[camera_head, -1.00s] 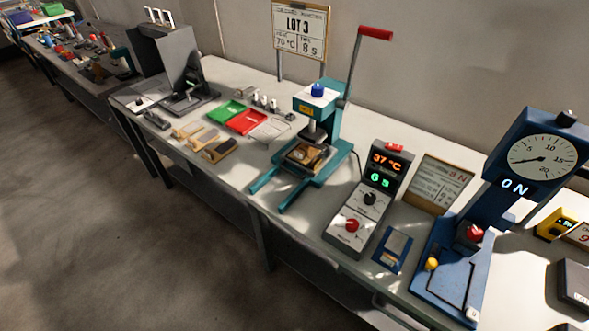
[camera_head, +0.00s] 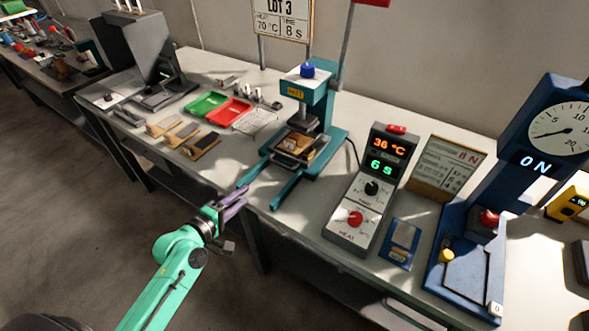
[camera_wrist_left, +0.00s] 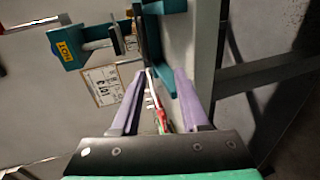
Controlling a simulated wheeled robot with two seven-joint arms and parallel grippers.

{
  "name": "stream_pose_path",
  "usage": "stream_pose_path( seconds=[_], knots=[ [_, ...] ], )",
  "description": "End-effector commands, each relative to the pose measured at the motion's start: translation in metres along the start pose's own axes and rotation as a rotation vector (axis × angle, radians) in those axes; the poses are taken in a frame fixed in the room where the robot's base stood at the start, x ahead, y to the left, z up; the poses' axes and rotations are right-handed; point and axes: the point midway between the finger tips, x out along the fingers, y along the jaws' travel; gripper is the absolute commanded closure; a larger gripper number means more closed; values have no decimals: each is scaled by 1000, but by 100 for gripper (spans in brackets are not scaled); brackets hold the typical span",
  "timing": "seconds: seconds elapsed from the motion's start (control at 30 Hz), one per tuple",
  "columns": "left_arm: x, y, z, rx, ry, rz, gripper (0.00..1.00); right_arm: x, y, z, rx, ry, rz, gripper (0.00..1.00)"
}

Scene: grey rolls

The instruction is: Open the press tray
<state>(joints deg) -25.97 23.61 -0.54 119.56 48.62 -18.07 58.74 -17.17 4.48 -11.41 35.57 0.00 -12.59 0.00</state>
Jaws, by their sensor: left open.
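The teal heat press (camera_head: 307,120) stands on the bench, its lever raised. Its press tray (camera_head: 294,147), holding a brownish piece, sits low between the press's two teal rails, under the press head. The press also shows sideways at the upper left of the left wrist view (camera_wrist_left: 70,46). My left gripper (camera_head: 237,199) is open and empty, at the front edge of the bench, close to the front end of the left rail and short of the tray. Its two purple fingers (camera_wrist_left: 154,85) stand apart in the left wrist view. My right gripper is not in view.
A control box (camera_head: 364,190) reading 36 °C and 6 s stands right of the press, with a blue dial stand (camera_head: 470,245) farther right. Green (camera_head: 206,104) and red (camera_head: 234,112) trays and several wooden-handled tools lie left. The floor before the bench is clear.

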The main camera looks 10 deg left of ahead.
Motion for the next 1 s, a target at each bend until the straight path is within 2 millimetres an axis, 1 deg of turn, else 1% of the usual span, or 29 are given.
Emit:
stream_pose_path(
  seconds=[0.03,0.1,0.17,0.23,0.37,0.4,0.6,0.7,0.83,1.0],
  knots=[
    [0,12,4,-26,-14,28,55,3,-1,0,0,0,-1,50],
    [2,22,7,-45,-22,45,55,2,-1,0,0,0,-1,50],
    [7,24,6,-48,-22,48,55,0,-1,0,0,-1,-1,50],
    [18,25,6,-48,-20,49,55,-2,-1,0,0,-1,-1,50],
    [51,27,7,-47,-20,49,55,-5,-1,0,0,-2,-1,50],
    [62,28,8,-46,-22,49,55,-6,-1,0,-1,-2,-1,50],
    [115,28,9,-44,-21,47,55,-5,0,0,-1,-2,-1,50],
    [133,28,9,-43,-21,45,55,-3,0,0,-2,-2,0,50],
    [144,28,9,-43,-21,44,55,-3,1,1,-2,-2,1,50],
    [145,28,9,-42,-21,45,55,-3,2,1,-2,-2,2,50]
  ],
)
